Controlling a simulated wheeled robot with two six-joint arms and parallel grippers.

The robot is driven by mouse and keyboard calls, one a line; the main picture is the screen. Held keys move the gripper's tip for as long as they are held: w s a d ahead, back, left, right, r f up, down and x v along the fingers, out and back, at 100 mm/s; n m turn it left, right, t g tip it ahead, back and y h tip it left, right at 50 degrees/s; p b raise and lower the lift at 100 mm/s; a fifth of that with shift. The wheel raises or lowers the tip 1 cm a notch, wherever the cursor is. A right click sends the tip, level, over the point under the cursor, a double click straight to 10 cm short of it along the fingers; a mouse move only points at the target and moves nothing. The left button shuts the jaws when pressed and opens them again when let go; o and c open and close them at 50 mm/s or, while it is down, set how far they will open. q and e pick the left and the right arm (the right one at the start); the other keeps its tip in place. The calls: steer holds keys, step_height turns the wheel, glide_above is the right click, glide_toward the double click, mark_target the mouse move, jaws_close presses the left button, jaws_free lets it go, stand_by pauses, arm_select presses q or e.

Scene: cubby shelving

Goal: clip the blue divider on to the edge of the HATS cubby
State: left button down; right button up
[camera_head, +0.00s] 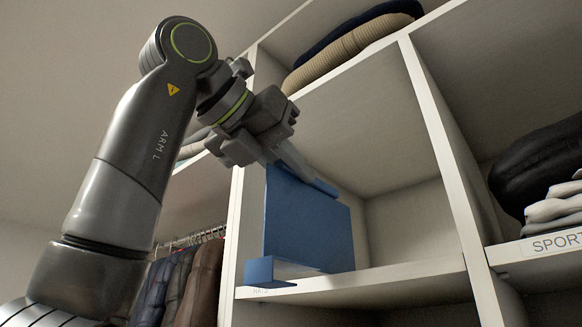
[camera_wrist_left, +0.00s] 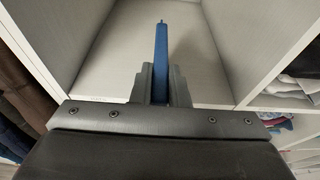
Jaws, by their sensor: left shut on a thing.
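The blue divider (camera_head: 308,228) is an upright flat panel with a clip-like foot at its lower front. It stands inside the left part of the HATS cubby (camera_head: 400,222), near the left upright. Its foot is at the shelf's front edge and partly covers the HATS label (camera_head: 261,291). I cannot tell whether the foot touches or grips the edge. My left gripper (camera_head: 306,174) is shut on the divider's top edge. In the left wrist view, the divider (camera_wrist_left: 161,58) shows edge-on between the fingers (camera_wrist_left: 160,86). My right gripper is out of view.
White uprights (camera_head: 440,150) border the cubby, which is otherwise empty. Folded clothes (camera_head: 350,45) lie on the shelf above. A SPORT-labelled cubby with a black bag (camera_head: 540,165) is at the right. Jackets (camera_head: 185,285) hang at lower left.

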mark_target(334, 195)
arm_select(q)
steer(key=shift+w+d+r+p, duration=0.1)
steer(key=shift+w+d+p, duration=0.3)
steer(key=shift+w, duration=0.3)
steer(key=shift+w+d+p, duration=0.25)
steer(key=shift+w+p, duration=0.1)
steer(key=shift+w, duration=0.3)
steer(key=shift+w+d, duration=0.25)
steer(key=shift+d, duration=0.05)
steer(key=shift+w+d, duration=0.7)
steer(key=shift+w, duration=0.25)
steer(key=shift+w+d, duration=0.7)
steer(key=shift+w, duration=0.25)
steer(key=shift+w+d, duration=0.7)
steer(key=shift+w, duration=0.2)
steer(key=c, duration=1.4)
jaws_free()
steer(key=shift+o, duration=0.4)
